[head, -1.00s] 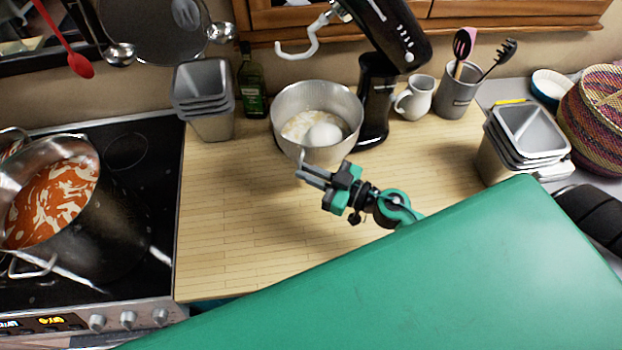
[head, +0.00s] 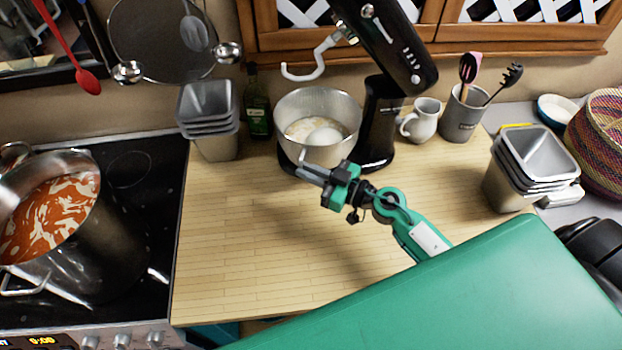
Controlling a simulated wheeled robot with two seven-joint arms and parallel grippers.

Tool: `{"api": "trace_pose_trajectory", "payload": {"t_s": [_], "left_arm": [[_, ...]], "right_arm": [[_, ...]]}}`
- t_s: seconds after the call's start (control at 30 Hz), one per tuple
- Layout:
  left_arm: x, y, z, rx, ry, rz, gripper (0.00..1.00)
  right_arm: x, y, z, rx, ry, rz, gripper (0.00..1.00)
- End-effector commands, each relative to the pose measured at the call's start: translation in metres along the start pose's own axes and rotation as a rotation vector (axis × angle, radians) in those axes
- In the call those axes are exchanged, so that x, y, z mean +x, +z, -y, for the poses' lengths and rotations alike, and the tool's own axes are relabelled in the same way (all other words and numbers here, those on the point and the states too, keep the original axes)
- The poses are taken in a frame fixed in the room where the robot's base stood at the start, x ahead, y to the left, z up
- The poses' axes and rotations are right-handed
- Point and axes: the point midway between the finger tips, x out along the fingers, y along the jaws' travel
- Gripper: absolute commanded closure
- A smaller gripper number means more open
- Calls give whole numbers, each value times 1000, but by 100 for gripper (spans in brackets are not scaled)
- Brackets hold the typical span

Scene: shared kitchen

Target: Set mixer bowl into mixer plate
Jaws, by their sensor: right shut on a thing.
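The mixer bowl (head: 335,155) is a round metal bowl holding a pale mixture and a white rounded lump. It stands upright at the mixer's foot, left of the black mixer column (head: 382,108). The mixer head (head: 385,45) is tilted up, with its white hook (head: 312,65) above the bowl. The mixer plate is mostly hidden under the bowl; a dark edge (head: 287,166) shows at its lower left. I cannot tell whether the bowl is fully seated. My right gripper (head: 308,168) is shut on the bowl's near side. My left gripper is not in view.
Stacked metal tins (head: 208,125) and an oil bottle (head: 257,105) stand left of the bowl. A white jug (head: 421,120), a utensil pot (head: 462,115) and more tins (head: 530,165) are to the right. A pot of red sauce (head: 60,225) is on the stove. The front worktop (head: 240,260) is clear.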

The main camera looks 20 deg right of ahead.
Motion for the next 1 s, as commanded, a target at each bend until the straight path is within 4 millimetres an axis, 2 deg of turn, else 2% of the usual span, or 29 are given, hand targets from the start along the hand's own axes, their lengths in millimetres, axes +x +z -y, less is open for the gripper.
{"api": "trace_pose_trajectory", "payload": {"t_s": [1.0], "left_arm": [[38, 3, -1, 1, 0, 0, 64]], "right_arm": [[39, 4, -54, -7, 0, -3, 100]]}}
